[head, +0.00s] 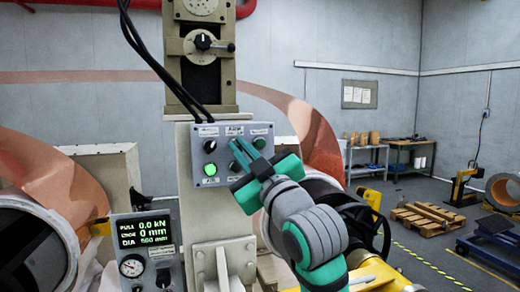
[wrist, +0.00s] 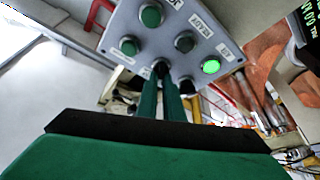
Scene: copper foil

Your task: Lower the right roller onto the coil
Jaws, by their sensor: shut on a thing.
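A grey control panel (head: 226,130) is on the pale machine column, with several knobs and buttons; it also shows in the wrist view (wrist: 160,35). My gripper (head: 236,150) is at the panel's middle, its green fingers nearly together. In the wrist view my gripper (wrist: 161,72) is shut on a small dark knob (wrist: 160,66), mostly hidden by the fingertips. A green button (head: 210,169) is lit at the panel's lower left. A copper coil (head: 320,140) curves behind the column and my arm at right, partly hidden. I cannot make out the right roller.
A display (head: 145,232) reads 0.0 kN, 0 mm and a diameter of about 560 mm. Another copper coil (head: 60,185) is at left. A wooden pallet (head: 428,216) lies on open floor at right.

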